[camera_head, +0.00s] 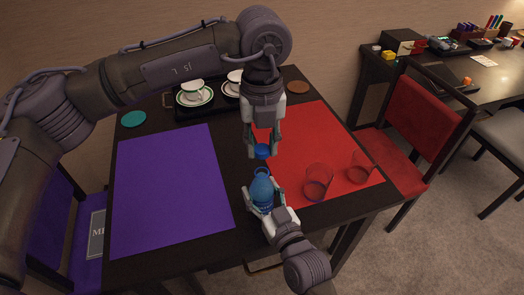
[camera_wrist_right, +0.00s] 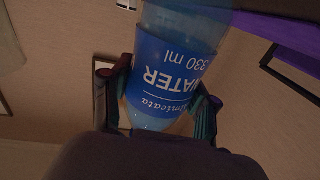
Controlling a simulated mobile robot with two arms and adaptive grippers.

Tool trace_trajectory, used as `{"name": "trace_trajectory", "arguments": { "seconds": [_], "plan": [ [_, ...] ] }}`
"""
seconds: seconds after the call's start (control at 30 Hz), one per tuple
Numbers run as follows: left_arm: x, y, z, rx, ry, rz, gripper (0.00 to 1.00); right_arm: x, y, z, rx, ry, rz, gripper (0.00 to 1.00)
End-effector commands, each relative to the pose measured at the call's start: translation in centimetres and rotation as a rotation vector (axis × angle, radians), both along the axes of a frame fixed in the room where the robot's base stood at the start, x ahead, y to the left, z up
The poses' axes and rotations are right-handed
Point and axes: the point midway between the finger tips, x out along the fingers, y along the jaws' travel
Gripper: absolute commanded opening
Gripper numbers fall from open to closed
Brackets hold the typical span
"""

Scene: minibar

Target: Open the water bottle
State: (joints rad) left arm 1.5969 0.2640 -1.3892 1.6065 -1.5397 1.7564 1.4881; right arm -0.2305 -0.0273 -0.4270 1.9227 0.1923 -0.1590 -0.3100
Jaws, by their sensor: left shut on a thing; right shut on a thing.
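The blue water bottle (camera_head: 262,190) stands about upright over the front of the table, its neck upward. My right gripper (camera_head: 264,196) is shut on its body. In the right wrist view the bottle (camera_wrist_right: 178,65) sits between both fingers of the right gripper (camera_wrist_right: 158,100), its blue label upside down in the picture. My left gripper (camera_head: 262,150) points down above the bottle and is shut on the blue cap (camera_head: 262,152). The cap is apart from the bottle, with a small gap between it and the neck.
A purple mat (camera_head: 165,190) covers the left of the black table and a red mat (camera_head: 322,150) the right. Two clear glasses, one nearer (camera_head: 318,183) and one farther right (camera_head: 360,167), stand close to my right gripper. A tray (camera_head: 182,114) with cups is behind.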

Motion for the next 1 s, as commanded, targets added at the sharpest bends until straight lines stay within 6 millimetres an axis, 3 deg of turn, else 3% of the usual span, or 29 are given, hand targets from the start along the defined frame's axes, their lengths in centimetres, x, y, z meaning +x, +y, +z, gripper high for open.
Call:
{"name": "trace_trajectory", "arguments": {
  "seconds": [0.1,0.27,0.3,0.47,0.83,1.0],
  "plan": [
    [0.0,0.0,1.0,0.001,0.0,-0.001,0.0,0.0,0.0,0.0,0.0,-0.001,0.0,0.0],
    [0.0,0.0,1.0,0.001,0.001,-0.001,0.0,0.0,0.0,0.0,0.0,-0.001,0.0,0.0],
    [0.0,0.0,1.0,0.001,0.001,-0.001,0.0,0.0,0.0,0.0,0.0,-0.001,0.0,0.61],
    [0.0,0.0,1.0,0.001,0.001,-0.001,0.0,0.0,0.0,0.0,0.0,-0.001,0.0,0.88],
    [0.0,0.0,1.0,0.001,0.001,-0.001,0.0,-0.2,-0.1,0.0,0.0,0.0,0.0,0.89],
    [0.0,0.0,1.0,0.001,0.001,-0.001,0.0,-2.2,-1.0,-0.1,-0.003,0.001,0.0,0.89]
  ]
}}
